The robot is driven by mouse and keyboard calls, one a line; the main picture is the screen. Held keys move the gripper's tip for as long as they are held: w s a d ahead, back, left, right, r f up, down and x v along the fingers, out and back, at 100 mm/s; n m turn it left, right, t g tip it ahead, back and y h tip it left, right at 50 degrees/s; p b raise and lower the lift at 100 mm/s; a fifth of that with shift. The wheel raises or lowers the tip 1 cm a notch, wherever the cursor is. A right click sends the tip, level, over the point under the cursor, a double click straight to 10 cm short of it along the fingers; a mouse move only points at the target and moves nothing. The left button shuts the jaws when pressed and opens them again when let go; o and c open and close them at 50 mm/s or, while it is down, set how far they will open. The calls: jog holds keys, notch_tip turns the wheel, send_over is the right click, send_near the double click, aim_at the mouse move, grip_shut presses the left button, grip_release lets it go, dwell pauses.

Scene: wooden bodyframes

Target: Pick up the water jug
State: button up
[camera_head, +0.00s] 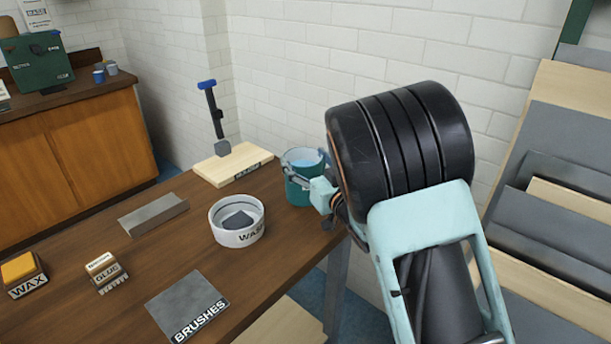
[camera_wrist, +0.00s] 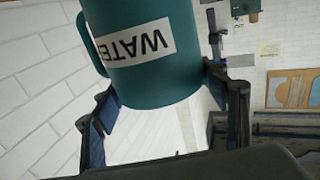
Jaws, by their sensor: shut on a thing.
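The water jug (camera_head: 301,194) is a teal, open-topped vessel at the back right edge of the wooden table, with light blue inside. My gripper (camera_head: 310,187) reaches it from the right and is shut on it. In the wrist view the jug (camera_wrist: 150,82) fills the space between the two dark fingers (camera_wrist: 165,98), one on each side of its wall. Its white "WATER" label shows upside down there, with a handle on the left. My arm hides part of the jug's right side in the head view. I cannot tell whether its base touches the table.
A white "WASH" bowl (camera_head: 238,236) stands left of the jug. A wooden block with an upright brush-like tool (camera_head: 234,164) is behind. A "BRUSHES" plate (camera_head: 187,305), "GLUE" block (camera_head: 105,272) and "WAX" block (camera_head: 24,275) lie left. Shelving with boards (camera_head: 565,150) stands right.

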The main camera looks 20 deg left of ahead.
jog(key=shift+r, duration=0.25)
